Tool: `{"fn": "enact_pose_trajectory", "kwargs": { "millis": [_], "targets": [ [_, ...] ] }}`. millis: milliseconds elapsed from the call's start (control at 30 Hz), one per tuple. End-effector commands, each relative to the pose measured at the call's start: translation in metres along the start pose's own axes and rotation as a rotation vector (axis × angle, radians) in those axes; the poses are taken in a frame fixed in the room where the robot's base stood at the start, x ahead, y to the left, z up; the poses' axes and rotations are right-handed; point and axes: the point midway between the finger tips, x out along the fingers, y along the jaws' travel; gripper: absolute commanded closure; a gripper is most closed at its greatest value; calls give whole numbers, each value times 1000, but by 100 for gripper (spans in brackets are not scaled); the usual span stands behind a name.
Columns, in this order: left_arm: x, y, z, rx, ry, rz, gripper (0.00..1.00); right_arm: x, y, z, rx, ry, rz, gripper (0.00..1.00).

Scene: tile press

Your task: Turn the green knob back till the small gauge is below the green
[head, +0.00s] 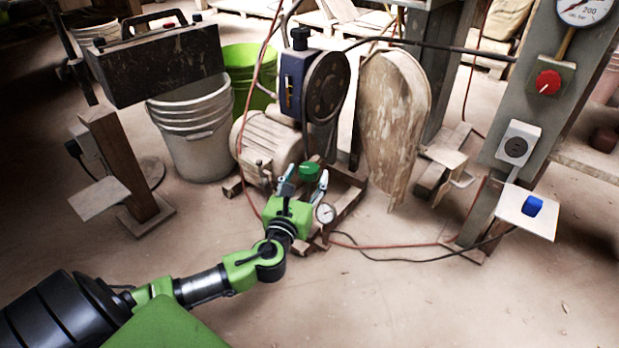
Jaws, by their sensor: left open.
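The green knob (309,172) sits low on the pump unit in the middle of the head view. My left gripper (305,182) is open, with its fingertips on either side of the knob. I cannot tell whether the fingers touch it. The small gauge (325,213) has a white round face and sits just below and right of the gripper. Its needle and coloured bands are too small to read. My right gripper is not in view.
A red knob (548,82) and a large gauge (583,8) are on the right post. Hoses lie on the floor. The front floor is clear.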

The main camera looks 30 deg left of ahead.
Motion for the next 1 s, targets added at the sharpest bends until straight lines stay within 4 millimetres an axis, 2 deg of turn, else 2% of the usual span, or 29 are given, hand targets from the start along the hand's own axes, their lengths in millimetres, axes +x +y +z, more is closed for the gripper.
{"fn": "enact_pose_trajectory", "kwargs": {
  "millis": [33, 200, 567, 633, 733, 1000],
  "targets": [
    [9, 0, -2, 0, -4, 1, 48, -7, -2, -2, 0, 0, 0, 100],
    [25, 0, -2, 0, -1, 0, 48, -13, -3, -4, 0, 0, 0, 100],
    [30, 0, 0, 0, 1, 0, 48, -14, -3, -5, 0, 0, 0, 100],
    [30, 0, 0, 0, 1, 0, 61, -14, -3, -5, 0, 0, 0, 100],
    [30, 0, 0, 0, 1, 0, 87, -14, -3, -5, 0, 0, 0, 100],
    [29, 0, 1, -2, 1, 10, 87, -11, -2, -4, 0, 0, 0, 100]
  ]
}}
